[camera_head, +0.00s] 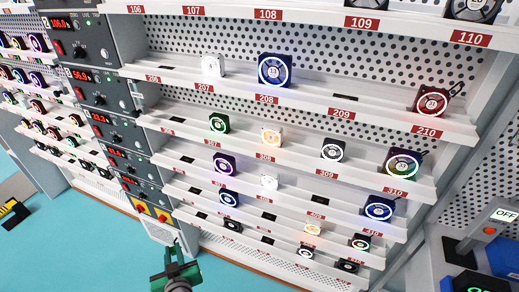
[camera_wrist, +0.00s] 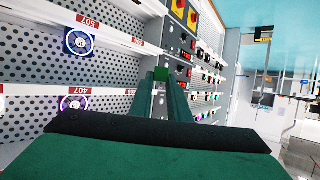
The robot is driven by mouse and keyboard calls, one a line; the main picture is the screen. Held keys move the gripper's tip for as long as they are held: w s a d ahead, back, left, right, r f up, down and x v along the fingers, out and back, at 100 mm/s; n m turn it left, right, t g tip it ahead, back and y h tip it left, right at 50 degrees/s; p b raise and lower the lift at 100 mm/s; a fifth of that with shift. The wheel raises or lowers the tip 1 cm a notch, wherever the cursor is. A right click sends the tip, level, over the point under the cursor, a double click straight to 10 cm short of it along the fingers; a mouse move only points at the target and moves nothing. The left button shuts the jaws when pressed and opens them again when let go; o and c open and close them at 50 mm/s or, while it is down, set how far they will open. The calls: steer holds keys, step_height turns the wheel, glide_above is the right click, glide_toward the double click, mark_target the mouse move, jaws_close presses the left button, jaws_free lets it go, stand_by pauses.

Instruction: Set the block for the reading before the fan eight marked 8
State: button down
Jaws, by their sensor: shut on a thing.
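My gripper (camera_head: 174,270) is at the bottom of the head view, in front of the rack's lower shelves. It is shut on a small green piece (camera_wrist: 182,73), seen at the fingertips in the wrist view; I cannot tell more of its shape. Fans with lit rings stand on the shelves, such as a blue-ringed one (camera_head: 274,70) above label 208 and a red-ringed one (camera_head: 432,102) near label 210. The hub marks are too small to read, so I cannot tell which is marked 8. Stacked meters (camera_head: 77,50) with red digits stand left of these shelves.
At the right is a blue unit (camera_head: 500,257) near a sign reading OFF (camera_head: 505,215). A yellow and black object (camera_head: 14,213) lies at the far left. The blue-green floor (camera_head: 70,245) at lower left is mostly clear.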

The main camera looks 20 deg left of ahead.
steer(key=w+d+r+m+t+h, duration=0.1)
steer(key=w+d+r+m+h, duration=0.15)
steer(key=w+r, duration=0.35)
steer(key=w+d+r+m+t+h, duration=0.2)
steer(key=w+d+r, duration=0.2)
steer(key=r, duration=0.5)
steer(key=w+d+r+m+t+h, duration=0.1)
steer(key=w+d+r+m+h, duration=0.1)
steer(key=w+d+r, duration=0.35)
steer(key=d+r+m+h, duration=0.3)
steer(key=d+r, duration=1.5)
steer(key=r, duration=0.3)
steer(key=w+a+f, duration=0.4)
steer(key=w, duration=0.1)
steer(key=w+a+f, duration=0.5)
steer(key=shift+w+a+f, duration=0.1)
steer(key=shift+w+f, duration=0.1)
steer(key=shift+f, duration=0.15)
steer(key=f, duration=0.3)
steer(key=shift+w+a, duration=0.2)
steer(key=shift+a, duration=0.05)
steer(key=shift+d+f, duration=0.1)
steer(key=shift+f, duration=0.2)
